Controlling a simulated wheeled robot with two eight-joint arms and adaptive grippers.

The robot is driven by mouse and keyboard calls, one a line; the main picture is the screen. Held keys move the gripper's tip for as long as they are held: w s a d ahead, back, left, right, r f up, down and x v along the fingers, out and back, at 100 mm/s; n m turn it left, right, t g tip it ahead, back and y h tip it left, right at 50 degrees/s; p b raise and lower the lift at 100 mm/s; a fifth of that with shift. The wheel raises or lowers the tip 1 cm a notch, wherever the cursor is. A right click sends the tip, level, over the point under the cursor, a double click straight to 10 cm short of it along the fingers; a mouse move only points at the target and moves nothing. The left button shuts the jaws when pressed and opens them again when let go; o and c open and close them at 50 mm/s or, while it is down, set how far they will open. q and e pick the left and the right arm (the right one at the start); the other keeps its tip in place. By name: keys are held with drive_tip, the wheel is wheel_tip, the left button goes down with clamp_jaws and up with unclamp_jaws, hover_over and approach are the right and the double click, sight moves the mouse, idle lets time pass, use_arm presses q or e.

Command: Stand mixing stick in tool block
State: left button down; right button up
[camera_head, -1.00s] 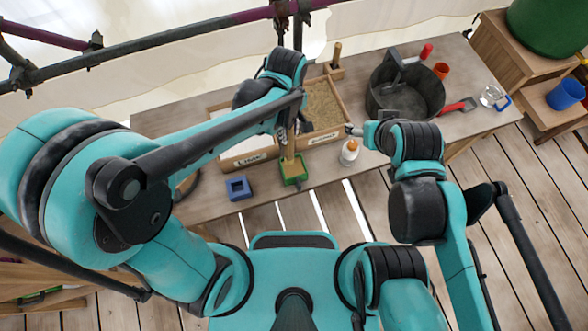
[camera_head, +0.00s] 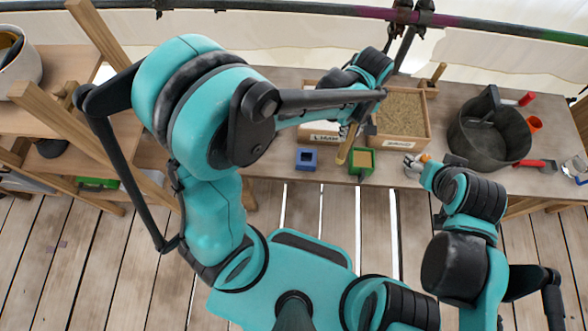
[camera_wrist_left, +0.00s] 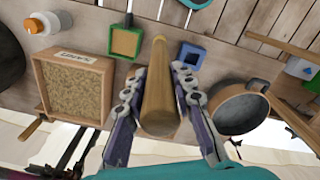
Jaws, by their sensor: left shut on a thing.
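The mixing stick, a plain tan wooden rod, is in my left gripper (camera_head: 352,126). In the head view the stick (camera_head: 346,147) leans slightly, with its end between a blue block and a green box. In the left wrist view the stick (camera_wrist_left: 158,92) lies between both fingers (camera_wrist_left: 158,72). A small wooden block (camera_head: 430,90) at the table's back edge, with a wooden handle (camera_head: 438,72) upright in it, may be the tool block. My right gripper (camera_head: 420,166) is beside a white bottle; its finger gap is unclear.
The blue block (camera_head: 306,158) has a square hole. The green box (camera_head: 362,162) has a tan top. The sand tray (camera_head: 428,128) lies behind. The white bottle (camera_wrist_left: 42,22) has an orange cap. A dark bucket (camera_head: 490,135) stands to the right.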

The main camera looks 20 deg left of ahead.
use_arm(q)
drive_tip(key=w+a+f+b, duration=0.1)
drive_tip(key=a+f+b, duration=0.1)
drive_tip(key=a+f, duration=0.9)
drive_tip(key=shift+a+f+b, duration=0.2)
drive_tip(key=shift+a+b, duration=0.1)
drive_tip(key=shift+a, duration=0.1)
use_arm(e)
wheel_tip(320, 180, down, 3)
drive_tip(key=shift+w+r, duration=0.1)
use_arm(q)
drive_tip(key=shift+f, duration=0.15)
drive_tip(key=c, duration=1.3)
unclamp_jaws()
use_arm(e)
drive_tip(key=shift+f, duration=0.2)
